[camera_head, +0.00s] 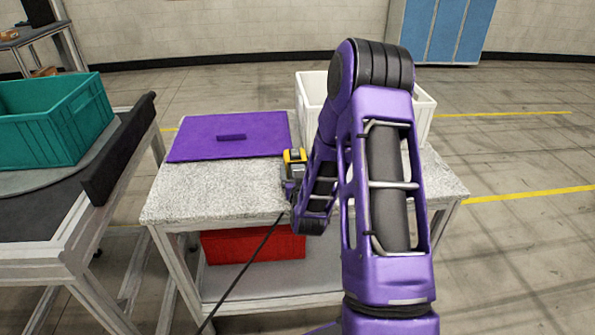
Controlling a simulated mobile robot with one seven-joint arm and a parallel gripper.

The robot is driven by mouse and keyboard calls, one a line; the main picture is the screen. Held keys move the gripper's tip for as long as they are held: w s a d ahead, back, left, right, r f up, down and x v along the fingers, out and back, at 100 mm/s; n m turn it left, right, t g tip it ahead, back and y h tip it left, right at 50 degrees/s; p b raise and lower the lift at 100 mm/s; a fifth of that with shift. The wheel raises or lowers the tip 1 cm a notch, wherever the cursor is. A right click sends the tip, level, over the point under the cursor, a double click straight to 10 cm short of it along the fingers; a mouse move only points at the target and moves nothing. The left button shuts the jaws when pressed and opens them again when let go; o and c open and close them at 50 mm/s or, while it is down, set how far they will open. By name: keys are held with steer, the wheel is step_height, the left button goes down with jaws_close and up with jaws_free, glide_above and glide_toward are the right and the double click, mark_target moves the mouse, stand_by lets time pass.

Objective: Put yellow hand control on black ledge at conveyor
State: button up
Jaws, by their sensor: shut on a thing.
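The yellow hand control (295,157), yellow with dark grey parts, shows at the right edge of the purple board, above the speckled table. My gripper (291,178) is shut on it, at the near side; the fingers are small and partly hidden by my wrist. I cannot tell whether the control touches the table. A black cable (245,268) runs from near my gripper down to the lower left. The black ledge (118,150) lies along the right side of the conveyor at the left, apart from my gripper, and looks bare.
A teal crate (68,132) stands on the conveyor (40,228) behind the ledge. The speckled table (215,205) carries a flat purple board (205,150) and a white crate (310,90), partly behind my arm. A red crate (250,246) sits below. A gap separates table and conveyor.

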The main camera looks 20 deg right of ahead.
steer(key=shift+f, duration=0.1)
steer(key=o, duration=1.5)
steer(key=shift+o, duration=0.2)
